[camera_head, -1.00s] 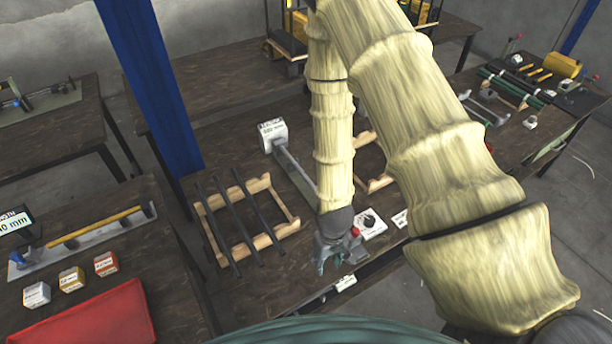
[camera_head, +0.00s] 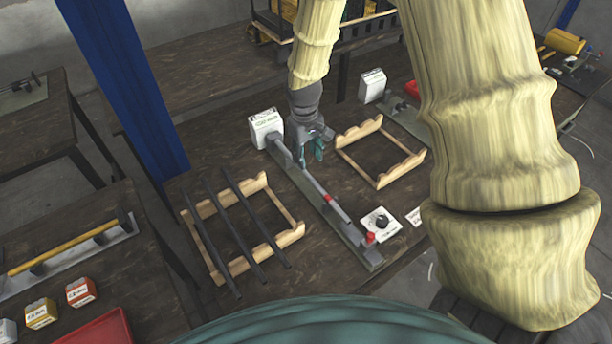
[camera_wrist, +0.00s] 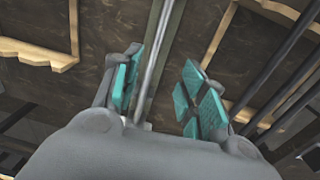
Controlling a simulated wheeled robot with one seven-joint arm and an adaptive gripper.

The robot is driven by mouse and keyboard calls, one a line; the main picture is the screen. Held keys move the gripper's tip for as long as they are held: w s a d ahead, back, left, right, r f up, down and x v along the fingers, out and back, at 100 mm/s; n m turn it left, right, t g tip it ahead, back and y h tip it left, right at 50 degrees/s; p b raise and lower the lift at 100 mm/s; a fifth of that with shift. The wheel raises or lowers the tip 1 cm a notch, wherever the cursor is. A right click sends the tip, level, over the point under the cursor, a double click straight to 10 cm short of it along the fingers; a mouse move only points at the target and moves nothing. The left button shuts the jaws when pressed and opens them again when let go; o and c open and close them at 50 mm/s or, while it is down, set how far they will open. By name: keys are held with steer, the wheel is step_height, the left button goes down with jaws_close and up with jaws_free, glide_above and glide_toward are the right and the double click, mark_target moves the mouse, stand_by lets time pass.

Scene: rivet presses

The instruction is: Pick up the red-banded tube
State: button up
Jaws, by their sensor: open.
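A thin grey tube with a red band (camera_head: 328,199) lies along a long narrow fixture on the middle table, running from the white block at the back toward the table's front. My gripper (camera_head: 311,154) is open above the back part of this fixture. In the wrist view, my gripper (camera_wrist: 163,88) has its teal pads spread, with a grey tube (camera_wrist: 154,62) seen between them and nearer the left pad. The pads appear clear of it. No red band shows in the wrist view.
A wooden rack (camera_head: 293,236) with several dark rods stands left of the fixture. An empty wooden rack (camera_head: 383,182) stands to the right. A white panel with a black knob (camera_head: 379,222) lies by the fixture's front end. A blue post (camera_head: 125,90) rises at the left.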

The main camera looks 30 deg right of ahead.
steer(key=p, duration=0.2)
glide_above(309, 176)
steer(key=shift+f, duration=2.7)
steer(key=shift+f+p, duration=0.85)
steer(key=shift+f, duration=0.65)
steer(key=shift+f+p, duration=0.3)
steer(key=shift+f, duration=0.8)
steer(key=shift+c, duration=0.2)
jaws_close()
